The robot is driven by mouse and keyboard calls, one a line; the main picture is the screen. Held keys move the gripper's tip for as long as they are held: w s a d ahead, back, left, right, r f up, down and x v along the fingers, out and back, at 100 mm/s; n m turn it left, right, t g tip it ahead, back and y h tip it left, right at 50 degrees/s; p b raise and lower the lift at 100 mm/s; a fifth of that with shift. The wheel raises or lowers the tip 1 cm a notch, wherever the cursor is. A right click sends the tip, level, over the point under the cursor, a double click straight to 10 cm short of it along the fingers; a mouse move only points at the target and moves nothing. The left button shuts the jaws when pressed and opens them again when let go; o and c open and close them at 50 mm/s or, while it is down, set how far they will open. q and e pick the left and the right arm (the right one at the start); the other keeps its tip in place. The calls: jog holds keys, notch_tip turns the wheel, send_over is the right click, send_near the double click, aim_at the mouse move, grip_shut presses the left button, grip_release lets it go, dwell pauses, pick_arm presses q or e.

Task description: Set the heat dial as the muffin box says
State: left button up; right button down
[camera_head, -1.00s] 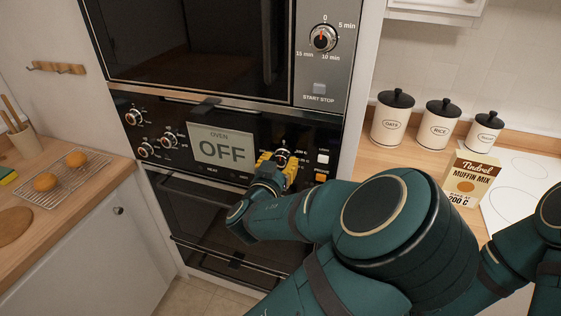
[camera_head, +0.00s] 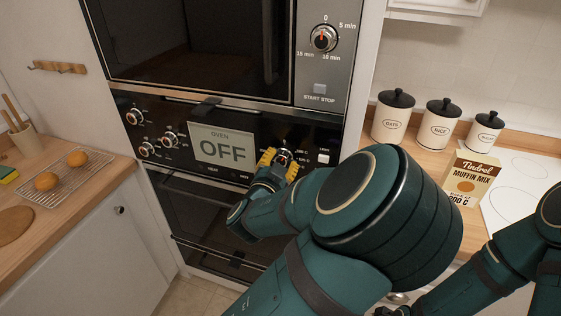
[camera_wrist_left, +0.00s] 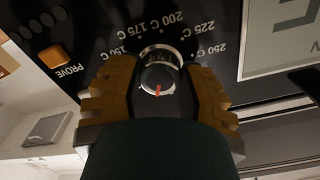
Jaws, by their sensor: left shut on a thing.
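My left gripper (camera_head: 280,165) is shut on the heat dial (camera_wrist_left: 158,78) of the oven panel, its yellow fingers on either side of the knob. In the left wrist view the labels 150, 175, 200, 225 and 250 C arc above the dial, upside down. The dial's red mark points down in that picture, on the side away from these labels. The oven display (camera_head: 222,147) reads OFF. The muffin mix box (camera_head: 468,178) stands on the right counter; its lower text reads 200 C.
An orange PROVE button (camera_wrist_left: 55,57) is beside the dial. Other knobs (camera_head: 134,117) are left of the display. A timer dial (camera_head: 323,38) is on the upper oven. Canisters (camera_head: 394,120) stand behind the box. Buns on a rack (camera_head: 72,165) are on the left counter.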

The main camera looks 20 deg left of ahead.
pick_arm(q)
jog(key=m, duration=0.4)
jog(key=shift+r+m, duration=0.15)
jog(key=shift+m, duration=0.15)
jog(key=m, duration=0.3)
jog(key=shift+m, duration=0.4)
jog(key=m, duration=1.2)
jog(key=shift+m, duration=0.3)
jog(key=m, duration=0.4)
jog(key=shift+m, duration=0.3)
jog(key=m, duration=0.4)
jog(key=shift+m, duration=0.3)
jog(key=shift+r+m+p, duration=0.1)
jog(key=shift+m+p, duration=0.25)
jog(key=shift+m, duration=1.75)
